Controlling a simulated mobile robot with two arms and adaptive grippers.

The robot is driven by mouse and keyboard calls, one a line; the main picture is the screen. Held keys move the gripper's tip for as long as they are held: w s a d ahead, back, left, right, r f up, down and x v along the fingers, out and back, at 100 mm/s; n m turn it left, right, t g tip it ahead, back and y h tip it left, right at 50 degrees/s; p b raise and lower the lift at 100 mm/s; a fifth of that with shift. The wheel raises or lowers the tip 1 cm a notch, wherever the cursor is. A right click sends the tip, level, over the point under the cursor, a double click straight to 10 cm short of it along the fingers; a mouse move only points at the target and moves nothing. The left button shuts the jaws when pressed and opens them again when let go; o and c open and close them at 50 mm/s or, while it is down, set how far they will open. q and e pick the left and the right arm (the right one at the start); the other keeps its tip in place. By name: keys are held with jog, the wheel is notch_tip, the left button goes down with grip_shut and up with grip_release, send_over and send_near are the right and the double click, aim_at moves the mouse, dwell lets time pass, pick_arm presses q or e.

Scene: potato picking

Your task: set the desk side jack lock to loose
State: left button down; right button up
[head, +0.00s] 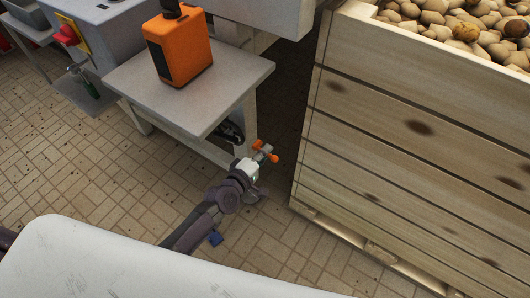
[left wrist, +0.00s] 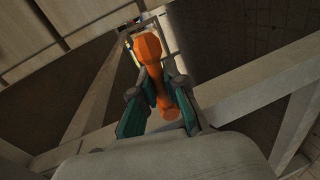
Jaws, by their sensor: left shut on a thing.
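The jack lock is an orange handle with a knob at each end. In the head view this orange handle (head: 266,151) sits low by the right leg of the grey desk. My left gripper (head: 262,156) reaches it from the lower left. In the left wrist view the orange handle (left wrist: 158,82) lies between the two green-grey fingers of my left gripper (left wrist: 160,98), which are shut on it. Its upper end points away and its lower knob shows between the fingers. Whether the lock is loose or tight cannot be seen. My right gripper is not in view.
The grey desk (head: 230,75) carries an orange box-shaped device (head: 180,48). A wooden crate (head: 400,130) full of potatoes stands close to the right of my left gripper. Pale frame beams (left wrist: 225,108) cross beside the handle. Tiled floor (head: 60,180) is open at the left.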

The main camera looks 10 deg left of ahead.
pick_arm(q)
jog(key=c, duration=1.2)
grip_release()
jog(key=v, duration=1.2)
